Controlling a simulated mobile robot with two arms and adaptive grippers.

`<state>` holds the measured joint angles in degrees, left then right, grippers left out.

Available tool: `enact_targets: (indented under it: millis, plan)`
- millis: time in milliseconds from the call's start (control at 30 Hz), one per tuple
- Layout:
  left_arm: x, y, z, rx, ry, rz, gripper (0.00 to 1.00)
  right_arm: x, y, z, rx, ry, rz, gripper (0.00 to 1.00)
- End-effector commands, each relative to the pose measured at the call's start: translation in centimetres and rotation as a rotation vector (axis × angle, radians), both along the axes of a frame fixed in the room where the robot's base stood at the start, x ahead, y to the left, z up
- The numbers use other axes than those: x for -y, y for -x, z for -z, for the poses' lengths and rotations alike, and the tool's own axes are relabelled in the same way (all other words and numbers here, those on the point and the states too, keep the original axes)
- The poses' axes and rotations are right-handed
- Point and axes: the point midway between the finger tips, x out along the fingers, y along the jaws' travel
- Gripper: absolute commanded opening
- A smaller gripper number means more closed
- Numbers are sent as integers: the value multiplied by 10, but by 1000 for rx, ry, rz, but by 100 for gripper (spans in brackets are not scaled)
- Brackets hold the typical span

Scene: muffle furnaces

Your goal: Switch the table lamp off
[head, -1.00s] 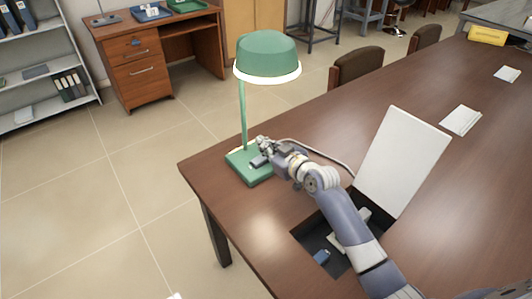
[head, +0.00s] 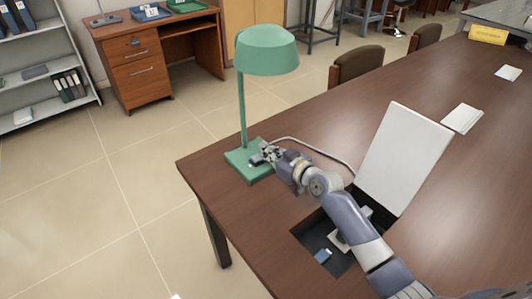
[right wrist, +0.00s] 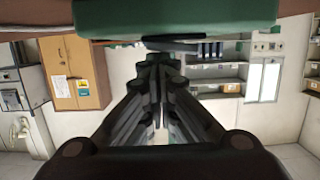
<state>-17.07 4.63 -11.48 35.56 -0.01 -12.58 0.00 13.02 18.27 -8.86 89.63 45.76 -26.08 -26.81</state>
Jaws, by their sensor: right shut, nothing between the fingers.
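The green table lamp (head: 267,52) stands upright at the near left corner of the brown table. Its shade is dark underneath, with no glow at the rim. My right gripper (head: 262,155) is shut and empty at the lamp's square green base (head: 240,160). From the head I cannot tell whether the fingertips touch the base. In the right wrist view the shut fingers (right wrist: 160,62) are just under the green base edge (right wrist: 175,17) in the picture. The switch cannot be made out clearly. My left gripper is out of view.
A raised white lid (head: 402,160) stands by an opening in the table (head: 300,232), under my right forearm. A cable (head: 320,152) runs from the lamp across the table. Papers (head: 462,118) lie farther right. Chairs (head: 356,67) stand behind the table.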

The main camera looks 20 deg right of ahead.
Motion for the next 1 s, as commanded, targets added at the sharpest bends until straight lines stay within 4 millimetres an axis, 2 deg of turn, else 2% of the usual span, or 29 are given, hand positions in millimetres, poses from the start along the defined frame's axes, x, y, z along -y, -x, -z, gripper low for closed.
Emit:
enact_targets:
  millis: [100, 267, 700, 1000]
  plan:
    - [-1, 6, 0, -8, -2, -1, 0, 0, 2, 3, -7, 2, -2, 0]
    - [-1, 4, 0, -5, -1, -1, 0, 4, 13, 1, -7, 4, -1, 0]
    - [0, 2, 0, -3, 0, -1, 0, 31, 85, -20, -3, 3, -1, 0]
    - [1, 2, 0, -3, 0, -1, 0, 40, 109, -27, -1, 0, 0, 0]
